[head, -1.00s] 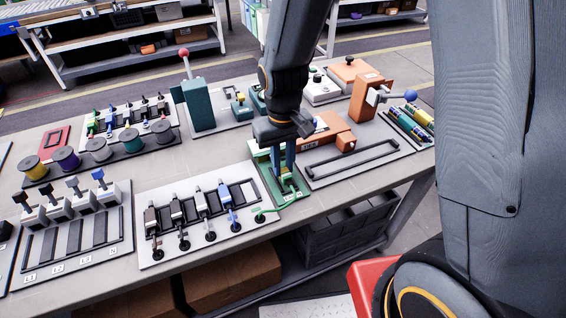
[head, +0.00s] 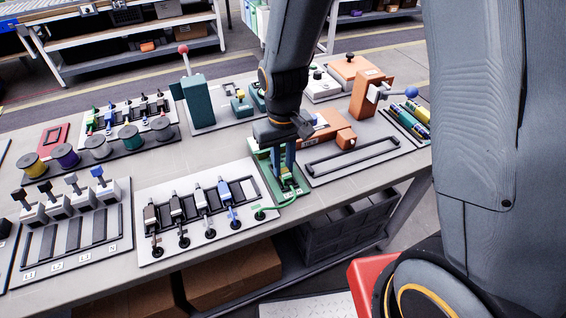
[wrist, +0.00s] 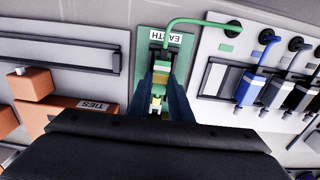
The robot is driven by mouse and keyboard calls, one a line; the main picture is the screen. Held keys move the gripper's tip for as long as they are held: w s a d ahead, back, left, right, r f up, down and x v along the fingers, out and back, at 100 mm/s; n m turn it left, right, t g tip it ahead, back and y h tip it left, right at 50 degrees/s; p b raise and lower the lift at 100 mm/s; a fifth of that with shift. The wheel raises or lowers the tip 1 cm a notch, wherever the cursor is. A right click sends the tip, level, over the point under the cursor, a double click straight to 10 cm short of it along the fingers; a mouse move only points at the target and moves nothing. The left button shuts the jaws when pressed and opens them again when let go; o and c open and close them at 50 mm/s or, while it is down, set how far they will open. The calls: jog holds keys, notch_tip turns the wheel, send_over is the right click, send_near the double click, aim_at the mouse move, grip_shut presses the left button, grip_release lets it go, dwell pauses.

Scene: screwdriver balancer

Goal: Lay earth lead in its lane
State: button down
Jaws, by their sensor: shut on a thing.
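The green earth lead (head: 268,208) runs from a round dark-based post at the near right corner of the white lead board up to my gripper. In the wrist view the lead (wrist: 190,22) bends from the post over the label EARTH and down to the jaws. My gripper (head: 283,178) points down over the green earth plate (head: 262,158), shut on the lead's green and yellow end (wrist: 158,92). The plate (wrist: 145,67) shows around the fingers. The fingers partly hide the lead's end and the lane, so I cannot tell whether the end touches the plate.
The white board (head: 245,165) left of the plate holds brown, black, grey and blue leads. A grey board with a black frame (head: 350,158) and an orange TIES block (head: 346,138) are close on the right. Switches labelled L1 to N stand at left.

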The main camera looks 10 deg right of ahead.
jog(key=c, duration=1.5)
grip_release()
jog(key=shift+c, duration=0.2)
jog(key=shift+r, duration=0.15)
jog(key=shift+r+b, duration=0.4)
jog(key=shift+r, duration=3.4)
